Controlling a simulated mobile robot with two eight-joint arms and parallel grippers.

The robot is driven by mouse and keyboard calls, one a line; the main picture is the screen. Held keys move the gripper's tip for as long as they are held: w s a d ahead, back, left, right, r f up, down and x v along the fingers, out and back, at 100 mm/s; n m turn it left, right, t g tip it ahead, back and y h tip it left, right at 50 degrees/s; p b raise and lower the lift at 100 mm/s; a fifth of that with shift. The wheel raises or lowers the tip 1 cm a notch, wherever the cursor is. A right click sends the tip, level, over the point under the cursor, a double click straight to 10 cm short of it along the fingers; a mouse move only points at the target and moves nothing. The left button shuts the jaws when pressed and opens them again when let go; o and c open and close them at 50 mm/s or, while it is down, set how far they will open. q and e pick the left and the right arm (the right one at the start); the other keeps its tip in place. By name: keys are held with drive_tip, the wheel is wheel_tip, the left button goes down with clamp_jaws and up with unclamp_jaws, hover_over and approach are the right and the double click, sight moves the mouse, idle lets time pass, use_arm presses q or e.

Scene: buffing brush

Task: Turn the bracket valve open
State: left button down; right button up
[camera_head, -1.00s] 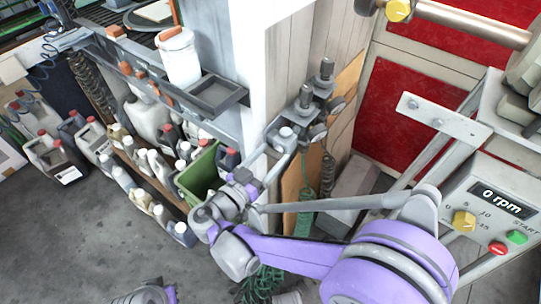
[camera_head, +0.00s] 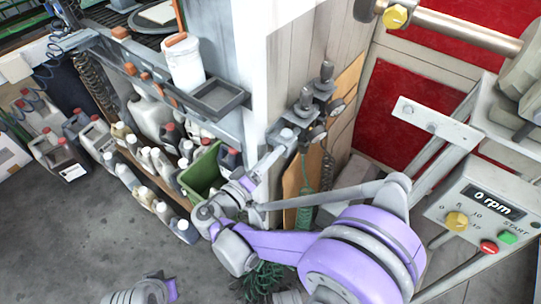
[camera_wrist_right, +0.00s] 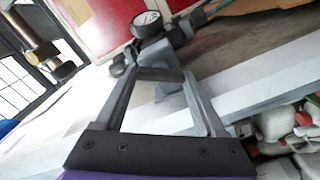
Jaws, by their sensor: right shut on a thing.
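The bracket valve (camera_head: 287,136) is a grey fitting with a pale cap, mounted on the corner of the wall pillar below two other fittings with dark gauges. My right gripper (camera_head: 273,160) reaches it from below left and is shut on part of it. In the right wrist view the two fingers (camera_wrist_right: 163,78) close on a grey part of the valve (camera_wrist_right: 154,52), with a round gauge (camera_wrist_right: 147,24) just beyond. The fingers partly hide the held part, so its turn angle cannot be told. My left gripper does not show; only a piece of my left arm shows at the bottom left.
Two regulator-like fittings (camera_head: 321,80) stand close above the valve. A small grey tray (camera_head: 218,96) and a white container (camera_head: 184,62) are to the left. Many bottles and a green bin (camera_head: 202,170) stand below.

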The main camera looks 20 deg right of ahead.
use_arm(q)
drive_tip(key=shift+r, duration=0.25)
use_arm(e)
drive_tip(key=n, duration=0.6)
drive_tip(key=shift+f+n, duration=0.1)
drive_tip(key=shift+n, duration=0.3)
drive_tip(key=o, duration=1.3)
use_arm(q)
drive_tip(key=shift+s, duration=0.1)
use_arm(e)
drive_tip(key=shift+a, duration=0.1)
